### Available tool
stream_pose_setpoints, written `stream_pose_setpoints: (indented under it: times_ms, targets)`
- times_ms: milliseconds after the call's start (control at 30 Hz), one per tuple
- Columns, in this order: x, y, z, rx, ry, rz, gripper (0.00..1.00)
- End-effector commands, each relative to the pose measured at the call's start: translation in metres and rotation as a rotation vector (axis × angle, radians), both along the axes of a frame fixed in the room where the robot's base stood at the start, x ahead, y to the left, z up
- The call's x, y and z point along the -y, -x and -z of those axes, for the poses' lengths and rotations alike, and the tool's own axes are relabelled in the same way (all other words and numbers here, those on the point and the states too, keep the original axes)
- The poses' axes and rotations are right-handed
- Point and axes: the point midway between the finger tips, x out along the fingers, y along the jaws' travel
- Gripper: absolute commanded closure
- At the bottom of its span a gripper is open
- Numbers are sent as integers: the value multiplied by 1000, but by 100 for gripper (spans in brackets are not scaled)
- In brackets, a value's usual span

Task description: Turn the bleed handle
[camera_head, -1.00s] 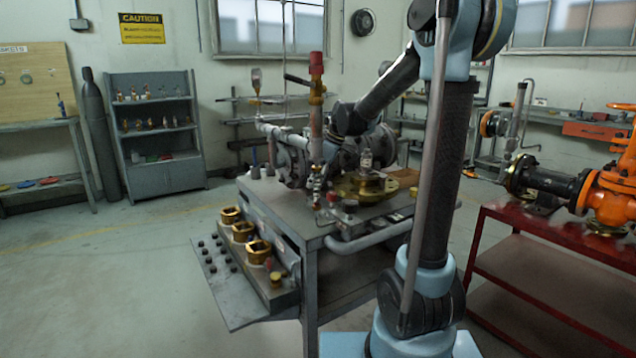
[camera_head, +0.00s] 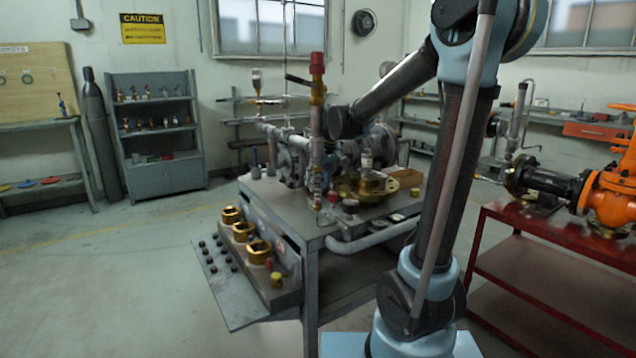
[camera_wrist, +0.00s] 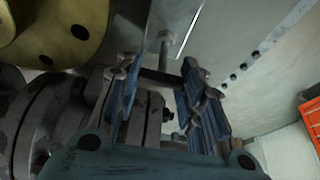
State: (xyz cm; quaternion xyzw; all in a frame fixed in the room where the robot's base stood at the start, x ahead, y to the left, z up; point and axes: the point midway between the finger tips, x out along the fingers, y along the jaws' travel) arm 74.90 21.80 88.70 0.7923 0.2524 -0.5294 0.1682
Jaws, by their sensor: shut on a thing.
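In the wrist view the two blue fingers of my gripper (camera_wrist: 163,82) stand apart with a dark bar (camera_wrist: 158,77) across the space between them. The bar appears to be the bleed handle, and the fingers are closed against it. A grey rod (camera_wrist: 178,32) stands just beyond the bar. In the head view my wrist reaches behind the upright pipe with the red cap (camera_head: 317,62), and my fingers are hidden there. A dark lever (camera_head: 298,80) sticks out to the left near the top of that pipe.
The grey workbench (camera_head: 312,238) carries the valve body, a brass flange (camera_head: 398,181) and pipework close around my wrist. Brass fittings (camera_head: 242,231) sit on its left shelf. A red stand (camera_head: 560,240) with an orange valve is at the right. The floor at left is clear.

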Motion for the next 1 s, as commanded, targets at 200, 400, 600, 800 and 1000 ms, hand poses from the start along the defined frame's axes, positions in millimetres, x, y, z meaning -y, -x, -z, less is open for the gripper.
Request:
stream_pose_setpoints:
  times_ms: [200, 400, 600, 800, 1000]
  targets:
    - [2, -3, -1, 6, 3, 37, 88]
    - [2, -3, 0, 5, 4, 42, 88]
    - [2, -3, 0, 5, 3, 41, 62]
    - [2, -1, 0, 3, 3, 40, 43]
    - [1, 0, 0, 2, 2, 38, 43]
